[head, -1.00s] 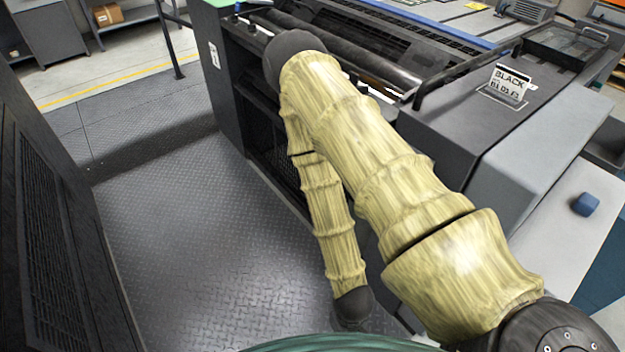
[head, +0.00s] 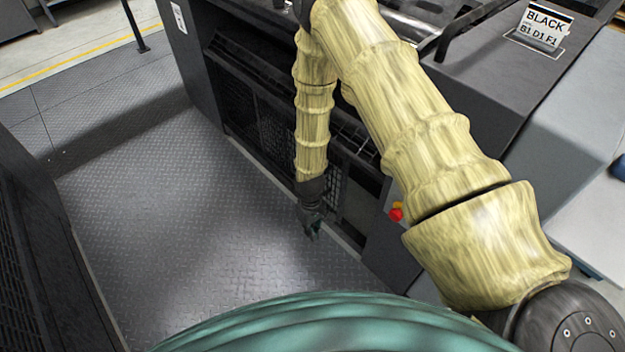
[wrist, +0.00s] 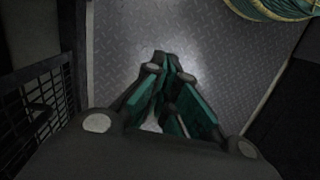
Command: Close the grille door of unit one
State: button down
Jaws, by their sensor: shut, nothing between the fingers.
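The press unit with the BLACK card (head: 545,24) stands at the right of the head view. Dark grille mesh (head: 272,130) shows low on its front, partly hidden behind my arm. A dark gap (head: 356,208) shows in the front just right of my forearm; I cannot tell how far the door stands open. In the wrist view, a mesh panel (wrist: 22,118) with a small dark bar (wrist: 42,117) is at the left, apart from my fingers. My gripper (head: 313,232) points down in front of the unit, above the floor plates. Its fingers (wrist: 174,68) are shut and empty.
A red button (head: 396,213) sits on the unit's front, right of the gap. Another dark cabinet with a grille (head: 30,240) stands at the left. The tread-plate floor (head: 170,215) between them is clear.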

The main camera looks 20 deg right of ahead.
jog(key=w+d+r+n+g+h+b, duration=0.2)
jog(key=w+b, duration=0.5)
jog(key=w, duration=1.1)
jog(key=w+d+r+n+b, duration=0.1)
jog(key=w+d+r+b, duration=0.35)
jog(key=w+r, duration=0.5)
jog(key=s+d+b+x, duration=0.1)
jog(key=d+b+x, duration=0.1)
jog(key=x, duration=0.9)
jog(key=shift+s+h, duration=0.2)
jog(key=shift+h, duration=0.1)
jog(key=shift+d, duration=0.15)
